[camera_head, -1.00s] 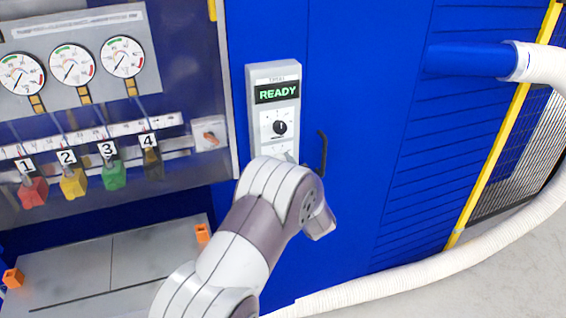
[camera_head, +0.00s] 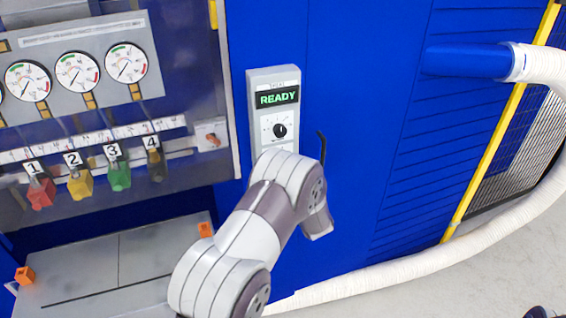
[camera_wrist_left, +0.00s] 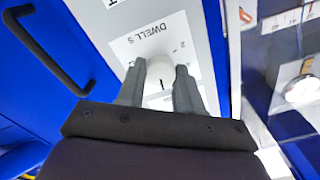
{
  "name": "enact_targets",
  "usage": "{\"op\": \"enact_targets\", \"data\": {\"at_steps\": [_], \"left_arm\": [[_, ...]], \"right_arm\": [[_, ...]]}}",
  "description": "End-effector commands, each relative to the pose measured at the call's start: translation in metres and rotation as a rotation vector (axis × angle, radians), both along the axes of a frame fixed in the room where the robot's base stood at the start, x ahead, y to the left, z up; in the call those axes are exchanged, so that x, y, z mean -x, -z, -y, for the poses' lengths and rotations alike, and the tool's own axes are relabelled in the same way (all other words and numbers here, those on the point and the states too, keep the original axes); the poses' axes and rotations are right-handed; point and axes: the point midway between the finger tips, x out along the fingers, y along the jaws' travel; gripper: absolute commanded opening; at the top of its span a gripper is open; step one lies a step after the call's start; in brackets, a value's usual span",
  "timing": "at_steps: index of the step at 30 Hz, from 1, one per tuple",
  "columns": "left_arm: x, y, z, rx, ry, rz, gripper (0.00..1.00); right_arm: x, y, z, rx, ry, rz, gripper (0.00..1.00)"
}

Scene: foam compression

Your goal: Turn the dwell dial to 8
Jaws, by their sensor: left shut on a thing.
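The dwell dial (camera_wrist_left: 160,76) is a pale knob with a dark pointer line, under a tilted "DWELL S" label (camera_wrist_left: 150,40) in the left wrist view. My left gripper (camera_wrist_left: 160,70) is shut on the knob, one finger on each side. The numbers around it are mostly hidden by the fingers. In the head view, my left forearm covers the lower part of the grey control box (camera_head: 254,110), so the dwell dial and the fingertips are hidden there.
The control box has a green "READY" display (camera_head: 277,97) and a black upper dial (camera_head: 280,131). A black handle (camera_wrist_left: 50,50) lies close to my left gripper. Gauges (camera_head: 78,71) and numbered coloured knobs (camera_head: 80,184) are at left. A white hose (camera_head: 400,288) curves at right.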

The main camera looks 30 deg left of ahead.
Motion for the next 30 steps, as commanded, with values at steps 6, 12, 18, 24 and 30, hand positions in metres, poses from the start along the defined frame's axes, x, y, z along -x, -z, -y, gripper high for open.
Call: {"op": "enact_targets", "data": {"at_steps": [6,12,18,24,30], "left_arm": [[-0.0006,-0.0022,0.0002,-0.079,0.001,-0.090,0.05],[-0.0008,-0.0020,0.0002,-0.123,0.001,-0.140,0.05],[-0.0009,-0.0016,0.0002,-0.141,0.001,-0.160,0.05],[-0.0009,-0.0015,0.0002,-0.143,0.001,-0.163,0.05],[-0.0009,-0.0015,0.0002,-0.144,0.001,-0.161,0.38]], "right_arm": [[0.0000,-0.0084,0.0000,0.000,0.000,0.000,0.43],[0.0000,-0.0113,0.0000,0.000,0.000,0.000,0.43],[0.0000,-0.0122,0.0000,0.000,0.000,0.000,0.43],[0.0000,-0.0121,0.0000,0.000,0.000,0.000,0.43],[0.0000,-0.0121,0.0000,0.000,0.000,0.000,0.43]]}}
